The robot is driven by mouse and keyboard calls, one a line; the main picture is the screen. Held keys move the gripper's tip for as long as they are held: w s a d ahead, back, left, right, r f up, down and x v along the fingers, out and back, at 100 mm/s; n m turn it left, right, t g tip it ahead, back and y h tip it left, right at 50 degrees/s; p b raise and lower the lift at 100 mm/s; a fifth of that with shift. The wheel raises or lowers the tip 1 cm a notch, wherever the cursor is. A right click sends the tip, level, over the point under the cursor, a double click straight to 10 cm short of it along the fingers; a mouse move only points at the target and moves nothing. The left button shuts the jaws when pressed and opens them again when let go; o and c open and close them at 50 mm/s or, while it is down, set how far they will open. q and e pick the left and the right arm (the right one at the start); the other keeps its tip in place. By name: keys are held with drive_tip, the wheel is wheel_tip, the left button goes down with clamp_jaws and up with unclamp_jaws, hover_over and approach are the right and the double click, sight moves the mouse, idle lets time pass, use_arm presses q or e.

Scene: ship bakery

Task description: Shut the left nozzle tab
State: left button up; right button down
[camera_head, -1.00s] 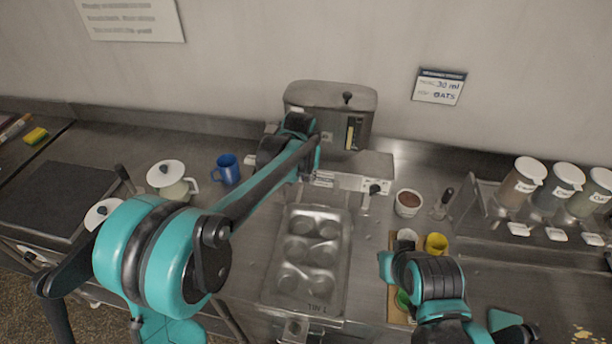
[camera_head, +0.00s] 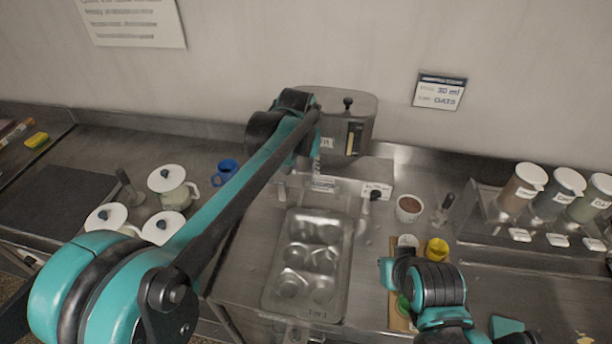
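The grey dispenser (camera_head: 362,112) stands against the back wall with a black knob on top and a gauge window on its front. Below it are a left white label plate (camera_head: 323,184) and a right white label plate (camera_head: 368,187), with a black tab (camera_head: 376,194) at the right one. The left nozzle tab is not discernible behind my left arm. My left gripper (camera_head: 316,168) is at the dispenser's left front, mostly hidden by its own wrist; its fingers do not show clearly. My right gripper (camera_head: 392,272) is low at the front right, its fingers unclear.
A metal muffin tin (camera_head: 346,262) lies below the nozzles. A brown-filled cup (camera_head: 409,208), a yellow cup (camera_head: 437,248) and a scoop stand to its right. A blue mug (camera_head: 226,170) and several white-lidded pots (camera_head: 167,178) stand left. Lidded jars (camera_head: 524,184) are far right.

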use_arm(q)
drive_tip(key=shift+v, duration=1.45)
drive_tip(key=s+a+f+n+t+b, duration=0.1)
drive_tip(key=s+a+f+b, duration=0.4)
drive_tip(key=s+a+f, duration=0.3)
drive_tip(key=s+a+f+n+t+b, duration=0.1)
drive_tip(key=s+a+f+b, duration=0.3)
drive_tip(key=s+a+f, duration=0.5)
drive_tip(key=s+t, duration=0.1)
drive_tip(key=s, duration=0.6)
drive_tip(key=shift+a+f+y+b, duration=0.2)
drive_tip(key=shift+f+y+b, duration=0.1)
drive_tip(key=shift+y+b, duration=0.1)
drive_tip(key=shift+s, duration=0.1)
